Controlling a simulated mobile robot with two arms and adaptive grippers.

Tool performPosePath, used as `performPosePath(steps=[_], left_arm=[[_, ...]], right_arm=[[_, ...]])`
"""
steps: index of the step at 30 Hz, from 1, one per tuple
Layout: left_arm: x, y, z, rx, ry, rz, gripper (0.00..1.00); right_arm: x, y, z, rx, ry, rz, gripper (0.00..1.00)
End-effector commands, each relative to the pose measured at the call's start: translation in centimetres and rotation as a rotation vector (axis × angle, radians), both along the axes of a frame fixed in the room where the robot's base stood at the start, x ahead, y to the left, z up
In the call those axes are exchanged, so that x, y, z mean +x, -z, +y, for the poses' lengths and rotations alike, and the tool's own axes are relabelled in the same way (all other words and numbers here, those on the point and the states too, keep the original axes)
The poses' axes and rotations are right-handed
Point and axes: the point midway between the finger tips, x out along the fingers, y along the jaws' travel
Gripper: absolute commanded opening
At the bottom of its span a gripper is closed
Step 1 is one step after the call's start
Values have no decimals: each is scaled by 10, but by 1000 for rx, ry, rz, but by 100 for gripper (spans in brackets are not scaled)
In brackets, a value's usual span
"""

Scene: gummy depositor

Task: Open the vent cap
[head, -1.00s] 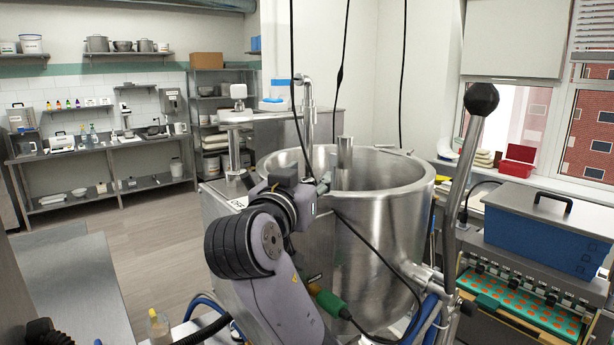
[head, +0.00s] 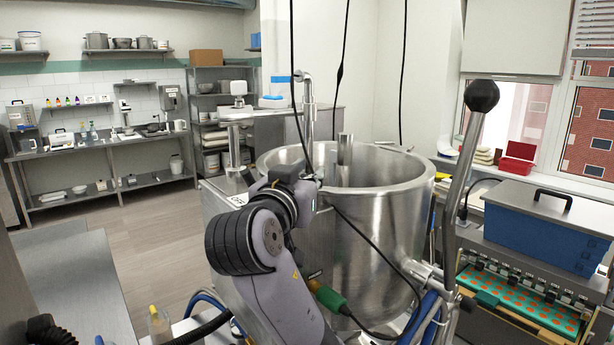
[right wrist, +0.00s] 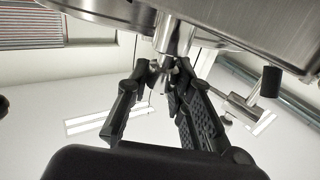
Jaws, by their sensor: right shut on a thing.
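My right gripper (head: 316,184) is at the near left side of the large steel kettle (head: 385,240), mostly hidden behind my own wrist in the head view. In the right wrist view its two black fingers (right wrist: 161,74) are closed on a small shiny metal fitting at the end of a short steel pipe (right wrist: 175,35). I take this fitting to be the vent cap (right wrist: 167,68); the fingers cover part of it. Whether it is turned or lifted cannot be told. My left gripper is not in view.
A steel lever with a black knob (head: 482,96) rises right of the kettle. A blue lidded hopper (head: 550,230) stands over a green tray with orange spots (head: 535,305). Cables hang above the kettle. A bare steel table (head: 70,275) and open floor lie left.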

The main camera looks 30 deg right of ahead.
Motion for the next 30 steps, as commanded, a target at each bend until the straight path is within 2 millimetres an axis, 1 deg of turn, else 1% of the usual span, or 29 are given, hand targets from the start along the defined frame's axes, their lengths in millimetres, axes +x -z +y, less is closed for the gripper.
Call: performPosePath(steps=[5,11,30], left_arm=[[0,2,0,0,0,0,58],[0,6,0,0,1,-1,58],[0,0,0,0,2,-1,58]], right_arm=[[0,1,0,3,-43,-2,0],[-1,1,0,3,-159,-3,0],[-1,-1,-3,-2,-735,-3,0]])
